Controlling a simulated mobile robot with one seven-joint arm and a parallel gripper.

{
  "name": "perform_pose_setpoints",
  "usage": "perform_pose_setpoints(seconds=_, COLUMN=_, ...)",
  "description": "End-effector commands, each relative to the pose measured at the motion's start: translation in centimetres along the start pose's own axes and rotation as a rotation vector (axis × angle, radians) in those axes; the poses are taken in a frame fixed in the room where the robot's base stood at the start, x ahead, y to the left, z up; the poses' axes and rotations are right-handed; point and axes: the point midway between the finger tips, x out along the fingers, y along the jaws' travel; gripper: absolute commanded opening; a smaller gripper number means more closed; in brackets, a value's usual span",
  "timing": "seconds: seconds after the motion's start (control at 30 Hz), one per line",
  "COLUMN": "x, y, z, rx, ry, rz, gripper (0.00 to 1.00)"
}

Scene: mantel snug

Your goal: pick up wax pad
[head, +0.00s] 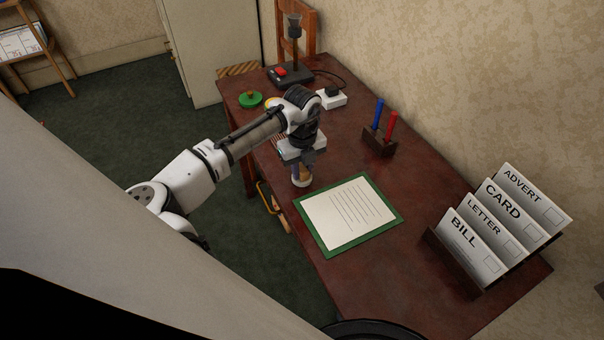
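My gripper (301,160) points down over the near left edge of the desk, beside the letter sheet. A small upright thing with a tan body and pale base (301,181) shows directly below or between the fingers. The fingers hide its upper part, and I cannot tell whether they hold it. A round green pad with a brass-coloured knob (250,100) lies at the far left of the desk. A yellowish thing (270,103) beside it is mostly hidden by my arm. I cannot tell for sure which of these is the wax pad.
A lined sheet on a green mat (310,236) lies on the dark red desk (385,285). A holder with blue and red sticks (379,143), a letter rack (462,270), a white socket block (331,98) and a black device with a red button (290,76) stand around it.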

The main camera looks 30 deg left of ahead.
Motion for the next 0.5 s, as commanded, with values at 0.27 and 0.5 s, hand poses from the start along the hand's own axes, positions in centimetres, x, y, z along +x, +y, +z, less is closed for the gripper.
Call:
perform_pose_setpoints(seconds=0.27, x=0.0, y=0.0, z=0.0, rx=0.000, ry=0.000, rz=0.000, gripper=0.01)
perform_pose_setpoints(seconds=0.5, x=-1.0, y=0.0, z=0.1, rx=-0.001, ry=-0.002, rz=-0.001, gripper=0.01)
